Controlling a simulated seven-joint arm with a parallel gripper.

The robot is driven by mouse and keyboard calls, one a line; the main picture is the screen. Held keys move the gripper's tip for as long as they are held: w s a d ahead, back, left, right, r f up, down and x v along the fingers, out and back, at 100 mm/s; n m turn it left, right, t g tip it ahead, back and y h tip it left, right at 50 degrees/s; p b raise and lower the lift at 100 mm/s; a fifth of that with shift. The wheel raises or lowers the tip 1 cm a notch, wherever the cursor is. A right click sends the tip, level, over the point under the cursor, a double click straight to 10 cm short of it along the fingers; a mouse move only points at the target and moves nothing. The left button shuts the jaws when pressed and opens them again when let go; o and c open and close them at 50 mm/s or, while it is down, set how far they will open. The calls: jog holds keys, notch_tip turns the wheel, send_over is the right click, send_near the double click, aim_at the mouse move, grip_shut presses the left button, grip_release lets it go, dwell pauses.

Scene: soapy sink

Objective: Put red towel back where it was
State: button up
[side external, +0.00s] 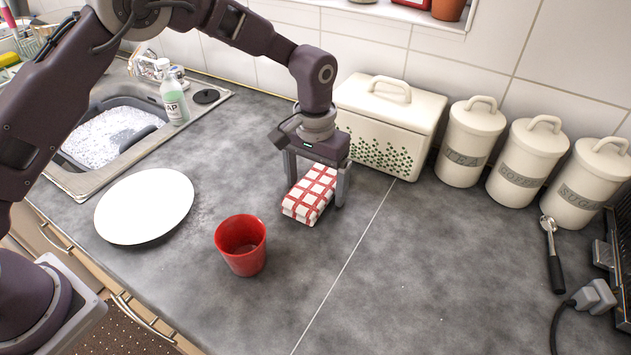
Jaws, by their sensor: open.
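The red-and-white checked towel (309,194) lies folded on the grey counter, in front of the cream bread bin. My gripper (315,190) points down over the towel, with one finger on its left side and the other on its right. The fingers are open, and a gap to the towel shows at the right finger. The far end of the towel is partly hidden under my gripper.
A red cup (241,246) and a white plate (145,207) stand left of the towel. The bread bin (388,120) is close behind. Canisters (469,143) line the wall. A soapy sink (110,135) is at left.

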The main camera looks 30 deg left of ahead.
aim_at(315, 184)
notch_tip(315, 184, up, 12)
jog(key=s+a+r+t, duration=0.1)
jog(key=s+a+r, duration=0.4)
jog(key=r, duration=0.3)
jog(key=s+a+r+t, duration=0.2)
jog(key=s+a+r, duration=0.4)
jog(key=s, duration=0.4)
jog(key=s+a+f+t, duration=0.1)
jog(key=s+a+f, duration=0.1)
jog(key=s, duration=0.5)
jog(key=s+a+f+t, duration=0.1)
jog(key=s+a+f, duration=0.1)
jog(key=s, duration=0.6)
jog(key=shift+s+f+t, duration=0.2)
jog(key=shift+f+t, duration=0.05)
jog(key=shift+t, duration=0.05)
